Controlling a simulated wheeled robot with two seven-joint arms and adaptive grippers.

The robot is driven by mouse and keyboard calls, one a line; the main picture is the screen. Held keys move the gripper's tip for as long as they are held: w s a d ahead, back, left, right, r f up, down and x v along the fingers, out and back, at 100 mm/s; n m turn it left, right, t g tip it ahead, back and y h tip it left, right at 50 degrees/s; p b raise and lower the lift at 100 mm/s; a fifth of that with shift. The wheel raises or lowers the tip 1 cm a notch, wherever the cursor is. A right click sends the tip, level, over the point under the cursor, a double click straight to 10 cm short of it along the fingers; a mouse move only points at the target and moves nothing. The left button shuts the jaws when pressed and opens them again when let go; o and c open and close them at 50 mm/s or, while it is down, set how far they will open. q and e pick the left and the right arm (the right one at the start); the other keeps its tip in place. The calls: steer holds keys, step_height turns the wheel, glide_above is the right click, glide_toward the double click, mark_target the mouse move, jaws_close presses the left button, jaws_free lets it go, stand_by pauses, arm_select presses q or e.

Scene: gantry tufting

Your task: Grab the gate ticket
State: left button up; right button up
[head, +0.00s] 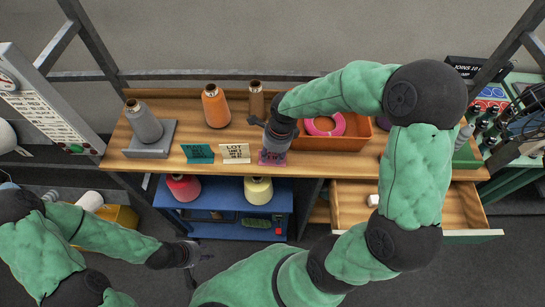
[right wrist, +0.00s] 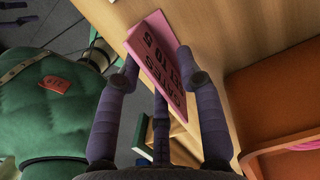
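The gate ticket is a pink folded card (head: 272,158) at the front edge of the wooden shelf. In the head view my right gripper (head: 268,128) comes down over it and hides part of it. The fingers are apart, one on each side of the card; firm contact cannot be made out. My left gripper (head: 202,267) is low at the left, away from the shelf, its fingers apart and empty.
A teal card (head: 197,153) and a white LOT card (head: 235,153) stand left of the ticket. An orange tray (head: 345,142) holds a pink ring. An open drawer (head: 470,212) sticks out at right.

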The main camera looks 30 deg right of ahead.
steer(key=shift+f+b, duration=0.25)
steer(key=shift+b, duration=0.1)
stand_by(0.4)
jaws_close()
